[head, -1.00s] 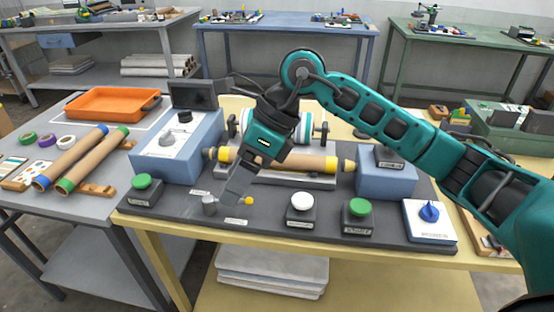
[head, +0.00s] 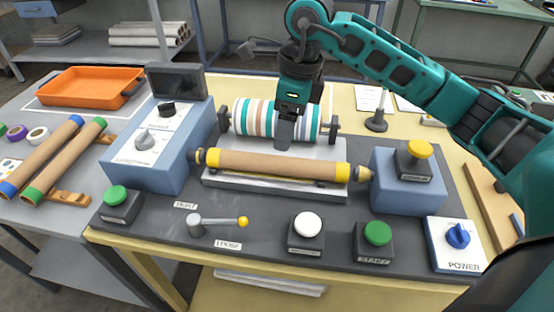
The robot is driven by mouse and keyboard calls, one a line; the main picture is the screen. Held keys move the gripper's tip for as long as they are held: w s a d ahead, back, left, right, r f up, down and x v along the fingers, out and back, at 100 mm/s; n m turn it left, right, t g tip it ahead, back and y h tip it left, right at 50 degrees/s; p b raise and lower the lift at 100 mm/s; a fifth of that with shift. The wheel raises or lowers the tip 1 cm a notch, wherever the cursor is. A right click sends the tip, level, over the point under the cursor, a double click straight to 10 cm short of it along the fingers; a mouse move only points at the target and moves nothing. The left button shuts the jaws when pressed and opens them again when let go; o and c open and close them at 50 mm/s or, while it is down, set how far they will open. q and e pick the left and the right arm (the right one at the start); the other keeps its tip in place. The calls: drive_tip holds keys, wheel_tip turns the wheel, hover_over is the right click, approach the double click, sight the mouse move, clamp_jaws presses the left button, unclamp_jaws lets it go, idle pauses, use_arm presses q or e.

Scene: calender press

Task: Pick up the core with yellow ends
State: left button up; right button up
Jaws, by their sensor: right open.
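The brown core with yellow ends (head: 275,166) lies level across the middle of the press, between a spindle at its left end and a cone at its right end. My right gripper (head: 285,140) points down just behind the middle of the core, in front of the striped roll (head: 252,118). It is open, and I see its fingers nearly edge-on. Whether it touches the core or the roll I cannot tell. My left gripper is not in view.
A lever with a yellow knob (head: 243,221) and push buttons, white (head: 308,224) and green (head: 378,233), stand in front of the core. Blue housings flank it. Other cores and an orange tray (head: 90,88) lie on the left table.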

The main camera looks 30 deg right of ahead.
sight(278, 158)
drive_tip(key=f, duration=0.6)
drive_tip(key=w+a+f, duration=0.1)
drive_tip(key=f, duration=0.2)
drive_tip(key=shift+f, duration=0.35)
drive_tip(key=shift+w, duration=0.1)
drive_tip(key=c, duration=1.2)
